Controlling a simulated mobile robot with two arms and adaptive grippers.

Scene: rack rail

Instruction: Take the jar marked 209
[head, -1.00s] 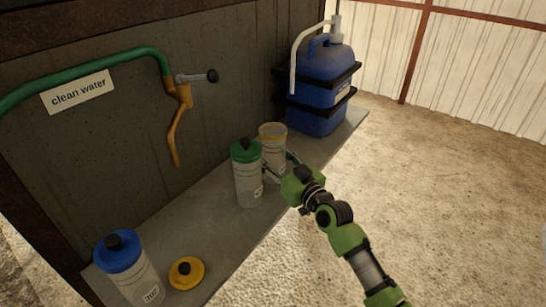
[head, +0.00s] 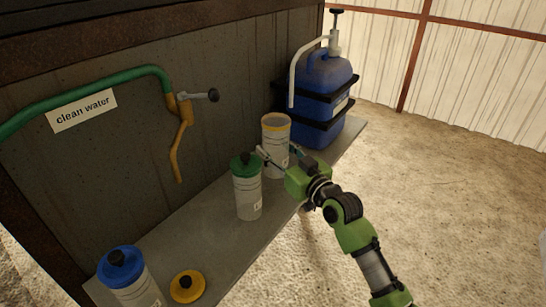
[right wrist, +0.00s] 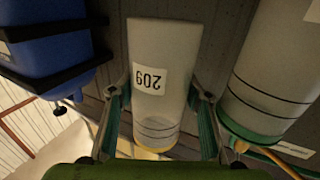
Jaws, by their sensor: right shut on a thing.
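The jar marked 209 (head: 276,136) is a pale, see-through cylinder with a yellow rim and an open top. My right gripper (head: 280,154) is shut on it, one finger on each side, and holds it upright, a little above the shelf. In the right wrist view, the jar (right wrist: 160,105) sits between the fingers, with its 209 label upside down in the picture. A yellow lid with a black knob (head: 187,286) lies on the shelf at the front. My left gripper is not in view.
A green-lidded jar (head: 247,190) stands close beside the held jar. A blue-lidded jar (head: 130,280) is at the shelf's near end. A blue tank with a pump (head: 324,85) stands at the far end. A tap (head: 184,108) hangs above the grey shelf (head: 200,232).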

